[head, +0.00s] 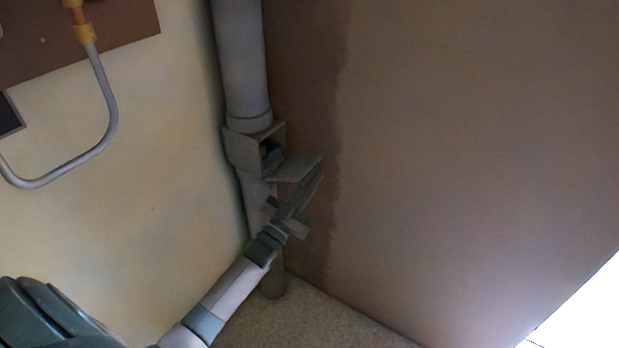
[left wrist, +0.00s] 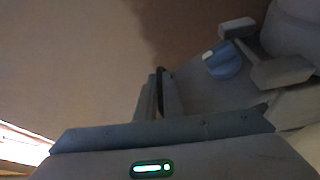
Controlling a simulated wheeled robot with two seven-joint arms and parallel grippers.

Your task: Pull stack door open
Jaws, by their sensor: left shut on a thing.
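The grey stack (head: 240,60) is a thick upright pipe in the corner, with a box-like access opening (head: 240,149) partway up. Its door (head: 290,169) is a flat grey flap that stands swung out from the opening, and a dark inside shows. The door also shows in the left wrist view as a flat grey panel (left wrist: 200,92). My left gripper (head: 316,178) is shut on the door at its outer end; the fingers hide part of that edge. A blue-grey rounded piece with a small pale tab (left wrist: 224,64) sits inside the opening. My right gripper is not in view.
A brown plastered wall (head: 470,150) with a darker band rises right of the stack. A cream wall (head: 150,210) is on the left, with a bent grey pipe (head: 112,115). The speckled floor (head: 310,320) below looks clear.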

